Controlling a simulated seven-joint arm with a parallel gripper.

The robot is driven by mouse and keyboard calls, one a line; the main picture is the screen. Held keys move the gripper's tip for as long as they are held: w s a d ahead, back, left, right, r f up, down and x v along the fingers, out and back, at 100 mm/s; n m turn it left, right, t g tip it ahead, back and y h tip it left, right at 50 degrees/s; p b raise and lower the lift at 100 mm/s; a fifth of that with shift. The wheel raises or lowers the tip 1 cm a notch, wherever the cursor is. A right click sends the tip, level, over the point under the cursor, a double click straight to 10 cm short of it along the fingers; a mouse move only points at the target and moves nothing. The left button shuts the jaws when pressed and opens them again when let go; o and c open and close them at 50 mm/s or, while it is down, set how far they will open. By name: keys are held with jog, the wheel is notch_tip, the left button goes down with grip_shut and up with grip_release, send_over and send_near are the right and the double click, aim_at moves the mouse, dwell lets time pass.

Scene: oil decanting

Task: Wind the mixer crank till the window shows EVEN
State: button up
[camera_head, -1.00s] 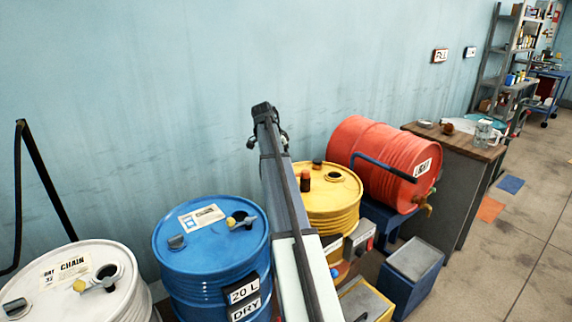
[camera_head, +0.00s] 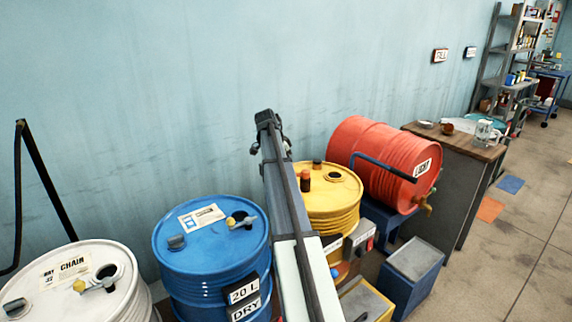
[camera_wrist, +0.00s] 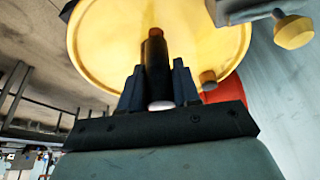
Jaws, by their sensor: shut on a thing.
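In the wrist view my gripper (camera_wrist: 157,90) is shut on a dark rod (camera_wrist: 156,58) with a brownish top and a pale lower end, which looks like the crank handle. The rod stands against the round yellow drum top (camera_wrist: 105,45). In the head view the yellow drum (camera_head: 335,200) stands right of my arm, with a dark, red-topped post (camera_head: 305,181) on its lid. I cannot make out my gripper there. A grey box (camera_head: 360,238) with a red part is at the drum's front. I can read no word in a mixer window.
A blue drum (camera_head: 211,240) and a white drum (camera_head: 75,285) stand on the left. A red drum (camera_head: 375,150) lies on a blue stand to the right. A blue box with a grey top (camera_head: 412,262) is in front of it. Open floor lies at the far right.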

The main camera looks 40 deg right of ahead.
grip_shut()
